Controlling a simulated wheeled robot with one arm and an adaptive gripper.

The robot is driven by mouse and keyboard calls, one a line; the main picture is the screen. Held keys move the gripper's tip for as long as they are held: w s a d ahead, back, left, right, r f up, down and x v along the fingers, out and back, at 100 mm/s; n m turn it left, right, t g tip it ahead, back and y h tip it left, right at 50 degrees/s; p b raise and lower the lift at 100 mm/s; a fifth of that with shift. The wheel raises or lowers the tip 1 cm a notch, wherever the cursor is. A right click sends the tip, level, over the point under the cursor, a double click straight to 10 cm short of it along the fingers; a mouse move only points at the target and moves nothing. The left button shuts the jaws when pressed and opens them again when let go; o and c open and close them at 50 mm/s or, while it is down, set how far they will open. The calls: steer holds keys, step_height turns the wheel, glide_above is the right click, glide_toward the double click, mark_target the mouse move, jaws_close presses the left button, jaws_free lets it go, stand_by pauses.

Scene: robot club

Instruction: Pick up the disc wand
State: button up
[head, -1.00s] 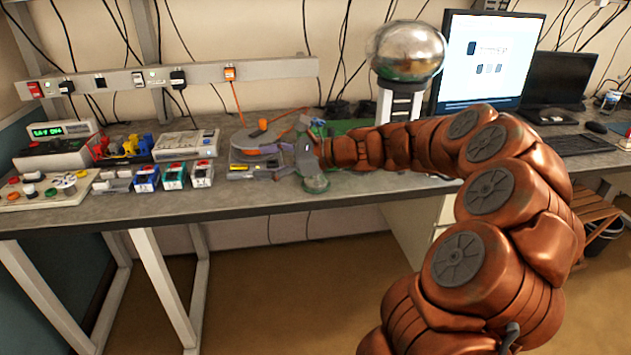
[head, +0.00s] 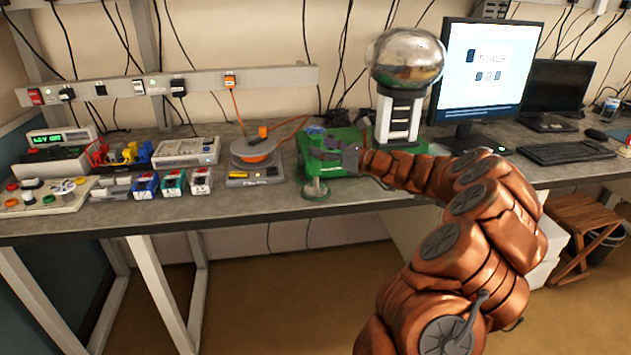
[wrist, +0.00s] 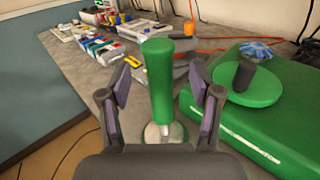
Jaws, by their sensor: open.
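The disc wand (head: 316,190) stands upright near the front edge of the bench, its pale disc at the bottom and its green handle upward. In the wrist view the green handle (wrist: 158,82) rises between my two spread fingers, with clear gaps on both sides. My gripper (head: 335,150) is open and empty, beside the handle's upper part in the head view. It also shows in the wrist view (wrist: 160,88). I cannot tell how deep the handle sits between the fingers; no contact shows.
A green box (wrist: 255,125) with a round green plate and dark knob stands close on the right. A glass globe on a white stand (head: 400,115) is behind. A grey device with an orange cable (head: 255,160) stands left. The bench's front edge is close.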

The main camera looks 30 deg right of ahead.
steer(key=shift+x, duration=1.3)
jaws_close()
